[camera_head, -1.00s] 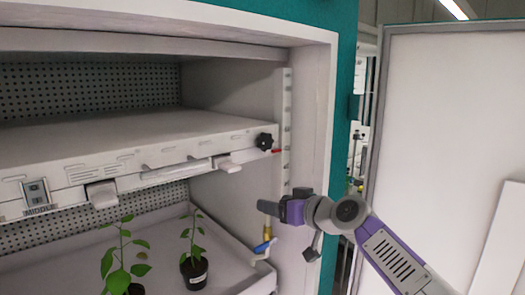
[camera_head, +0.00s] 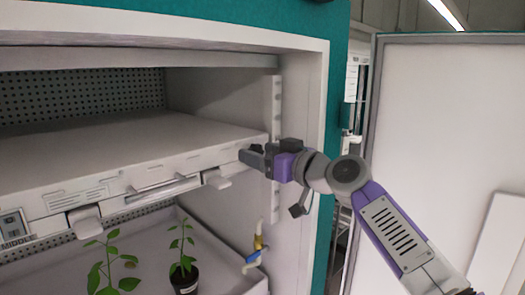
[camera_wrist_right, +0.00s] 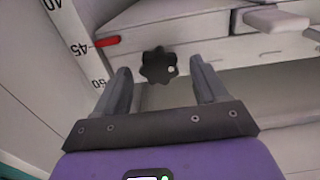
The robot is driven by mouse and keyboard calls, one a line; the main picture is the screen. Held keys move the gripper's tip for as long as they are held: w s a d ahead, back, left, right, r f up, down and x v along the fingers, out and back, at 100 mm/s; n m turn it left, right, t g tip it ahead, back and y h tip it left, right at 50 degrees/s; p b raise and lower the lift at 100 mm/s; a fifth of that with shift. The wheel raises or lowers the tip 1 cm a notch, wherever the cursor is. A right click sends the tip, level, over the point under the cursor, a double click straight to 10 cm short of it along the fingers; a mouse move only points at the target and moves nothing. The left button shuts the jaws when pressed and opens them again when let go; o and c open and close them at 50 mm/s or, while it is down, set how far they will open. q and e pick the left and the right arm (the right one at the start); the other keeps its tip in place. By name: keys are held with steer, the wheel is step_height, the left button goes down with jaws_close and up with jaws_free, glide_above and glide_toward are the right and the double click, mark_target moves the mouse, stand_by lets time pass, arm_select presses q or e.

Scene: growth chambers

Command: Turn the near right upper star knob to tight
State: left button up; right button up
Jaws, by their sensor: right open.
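The black star knob (camera_wrist_right: 158,66) shows in the right wrist view on the front edge of the white shelf, close to the slotted upright. It lies ahead of and between the two spread fingers of my right gripper (camera_wrist_right: 160,82), apart from them. In the head view my right gripper (camera_head: 252,157) is at the right end of the shelf (camera_head: 120,170) and hides the knob. It is open and empty. My left gripper is not in view.
A red pointer (camera_wrist_right: 107,42) is beside the knob at a numbered scale (camera_wrist_right: 78,48). A white latch handle (camera_head: 219,179) juts from the shelf front. Below are potted plants (camera_head: 184,272) and a blue-handled valve (camera_head: 252,259). The open door (camera_head: 440,140) is at right.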

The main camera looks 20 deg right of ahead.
steer(key=c, duration=1.1)
steer(key=shift+o, duration=0.2)
steer(key=shift+m, duration=0.3)
steer(key=m, duration=0.3)
steer(key=shift+d+m, duration=0.1)
steer(key=shift+m, duration=0.3)
steer(key=m, duration=0.4)
steer(key=shift+m+p, duration=0.3)
steer(key=shift+p, duration=0.1)
steer(key=shift+w+d+f+m+p, duration=0.15)
steer(key=shift+m+p, duration=0.4)
steer(key=shift+m, duration=1.65)
steer(key=shift+s+a+f+m+p, duration=0.1)
steer(key=shift+m+p, duration=0.45)
steer(key=shift+m, duration=1.65)
